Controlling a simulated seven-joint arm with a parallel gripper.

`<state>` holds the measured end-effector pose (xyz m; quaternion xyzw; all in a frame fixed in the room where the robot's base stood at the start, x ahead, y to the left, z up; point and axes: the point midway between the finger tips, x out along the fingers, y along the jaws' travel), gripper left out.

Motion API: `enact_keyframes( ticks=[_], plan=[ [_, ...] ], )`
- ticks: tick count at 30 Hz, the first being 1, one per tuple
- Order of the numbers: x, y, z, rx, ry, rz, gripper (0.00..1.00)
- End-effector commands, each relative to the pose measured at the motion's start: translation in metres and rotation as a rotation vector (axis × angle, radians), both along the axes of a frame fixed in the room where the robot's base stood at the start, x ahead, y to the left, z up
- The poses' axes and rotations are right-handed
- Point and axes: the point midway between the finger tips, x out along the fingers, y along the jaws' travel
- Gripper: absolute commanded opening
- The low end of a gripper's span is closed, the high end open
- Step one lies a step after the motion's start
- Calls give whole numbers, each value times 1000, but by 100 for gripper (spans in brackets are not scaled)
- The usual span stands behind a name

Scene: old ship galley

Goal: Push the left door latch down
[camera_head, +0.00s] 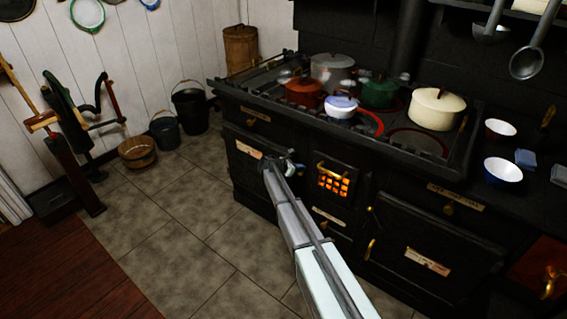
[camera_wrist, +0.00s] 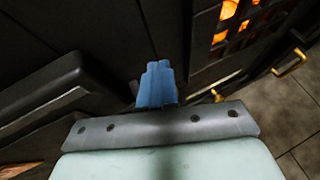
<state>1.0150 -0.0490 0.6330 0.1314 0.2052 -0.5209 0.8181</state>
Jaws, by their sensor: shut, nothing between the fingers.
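The black stove's left oven door (camera_head: 250,178) carries a small label near its top and is seen closed. My gripper (camera_head: 283,160) reaches to the right edge of this door, left of the glowing firebox grate. In the wrist view, my gripper's blue fingers (camera_wrist: 157,84) are together, with nothing seen between them, close to a dark stove surface. I cannot make out the left door latch in either view; my gripper and arm cover that part of the door. Whether the fingers touch anything I cannot tell.
The firebox grate (camera_head: 333,183) glows right of my gripper; it also shows in the wrist view (camera_wrist: 228,20). A brass handle (camera_wrist: 291,63) sticks out farther right. Several pots stand on the stovetop (camera_head: 414,142).

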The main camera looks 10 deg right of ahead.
Motion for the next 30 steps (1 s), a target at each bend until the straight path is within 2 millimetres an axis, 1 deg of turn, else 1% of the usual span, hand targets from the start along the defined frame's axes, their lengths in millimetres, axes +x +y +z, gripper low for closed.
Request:
enact_keyframes(
  ticks=[1,5,15,18,30],
  plan=[
    [-1,1,-5,11,5,-1,0],
    [-1,2,-2,13,6,-1,0],
    [-1,1,21,8,3,-1,0],
    [-1,1,25,8,3,-1,0],
    [-3,3,26,7,4,-1,0]
  ],
)
